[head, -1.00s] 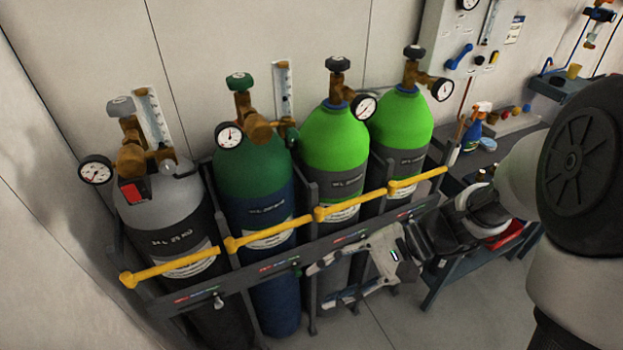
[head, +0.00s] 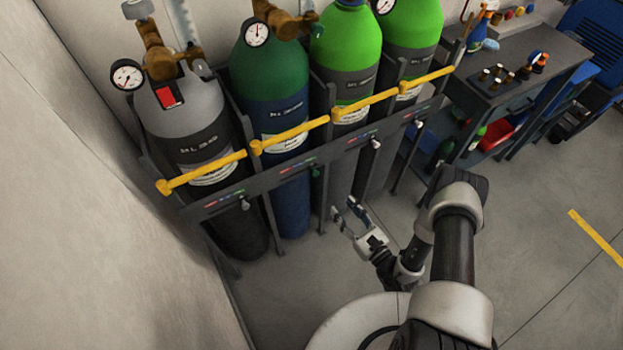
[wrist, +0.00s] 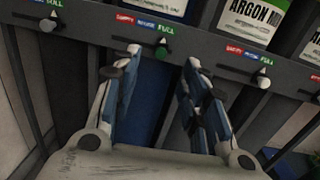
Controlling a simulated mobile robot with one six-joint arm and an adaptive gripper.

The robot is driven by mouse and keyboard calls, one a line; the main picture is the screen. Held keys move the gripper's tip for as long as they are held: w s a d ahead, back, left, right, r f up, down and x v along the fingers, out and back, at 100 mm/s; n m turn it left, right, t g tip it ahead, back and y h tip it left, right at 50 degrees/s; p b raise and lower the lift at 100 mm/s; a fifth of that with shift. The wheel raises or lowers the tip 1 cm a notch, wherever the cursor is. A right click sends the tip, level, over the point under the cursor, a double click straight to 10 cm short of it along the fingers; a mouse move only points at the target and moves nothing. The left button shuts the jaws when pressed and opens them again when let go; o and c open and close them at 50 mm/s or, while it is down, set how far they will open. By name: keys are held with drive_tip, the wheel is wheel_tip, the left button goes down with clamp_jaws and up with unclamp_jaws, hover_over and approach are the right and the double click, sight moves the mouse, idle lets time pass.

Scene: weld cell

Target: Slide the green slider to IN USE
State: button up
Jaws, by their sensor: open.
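The green slider (head: 316,172) hangs on the dark rail (head: 280,180) in front of the dark green and blue cylinder (head: 272,90). In the wrist view the green slider (wrist: 161,50) has its pointer under the green FULL label (wrist: 163,29). The blue IN USE label (wrist: 144,22) is just left of it, then the red EMPTY label. My gripper (head: 345,208) is open and empty, below and right of the slider in the head view. In the wrist view the slider shows between the spread fingertips, apart from both.
Yellow bars (head: 290,137) cross the cylinders above the rail. A white slider (head: 376,144) sits to the right and a grey one (head: 245,205) to the left. A workbench (head: 500,85) with bottles stands at the right. The floor in front is clear.

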sight(316, 175)
drive_tip(key=shift+m+t+h, duration=0.3)
drive_tip(key=shift+m+h, duration=0.2)
drive_tip(key=shift+h, duration=0.2)
drive_tip(key=b+x, duration=0.1)
drive_tip(key=x, duration=0.4)
drive_tip(key=f+b+x, duration=0.1)
drive_tip(key=x, duration=0.4)
drive_tip(key=f+b+x, duration=0.1)
drive_tip(key=b+x, duration=0.1)
drive_tip(key=x, duration=0.4)
drive_tip(key=shift+s+a+f, duration=0.1)
drive_tip(key=shift+a+f, duration=0.05)
drive_tip(key=shift+a, duration=0.05)
drive_tip(key=shift+c, duration=0.2)
clamp_jaws()
